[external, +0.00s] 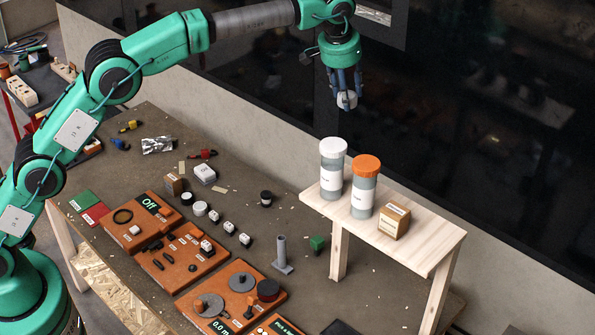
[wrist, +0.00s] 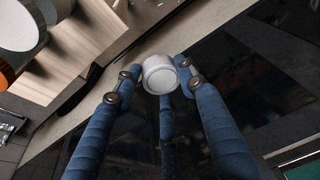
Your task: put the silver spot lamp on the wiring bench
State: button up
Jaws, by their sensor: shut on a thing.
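My gripper (external: 346,88) is high above the right part of the scene, in front of the dark wall panel. Its blue fingers point down and are shut on a small pale silver round thing, which looks like the silver spot lamp (external: 347,100). In the wrist view the lamp (wrist: 159,78) sits between the fingertips, its round face towards the camera. It is in the air, clear of every surface. A large dark-topped bench (external: 240,160) fills the middle below. I cannot tell from any marking which surface is the wiring bench.
A raised wooden shelf (external: 430,240) stands on the right, with a white-lidded jar (external: 333,170), an orange-lidded jar (external: 364,188) and a cardboard box (external: 394,221). Orange panels (external: 180,258) and small parts cover the front. A side table with socket strips (external: 20,91) is far left.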

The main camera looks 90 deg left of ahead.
jog(key=s+a+n+b, duration=0.4)
jog(key=s+a+b, duration=0.3)
jog(key=s+a, duration=1.05)
jog(key=n+g+b, duration=0.2)
jog(key=n+b, duration=0.1)
jog(key=b, duration=0.3)
send_over(232, 201)
jog(key=d, duration=0.1)
jog(key=f, duration=0.1)
jog(key=d+x, duration=0.3)
jog(key=x, duration=1.2)
jog(key=d+f+x, duration=0.1)
jog(key=d+x, duration=0.2)
jog(key=x, duration=1.3)
jog(key=d+f+x, duration=0.1)
jog(key=d+x, duration=0.2)
jog(key=x, duration=1.2)
jog(key=shift+w+d+f+y+p, duration=0.3)
jog(key=shift+w+d, duration=0.05)
jog(key=shift+w, duration=0.05)
jog(key=shift+f+b, duration=0.45)
jog(key=shift+f, duration=2.65)
jog(key=shift+f+b, duration=0.35)
jog(key=shift+f, duration=1.5)
jog(key=shift+f, duration=0.15)
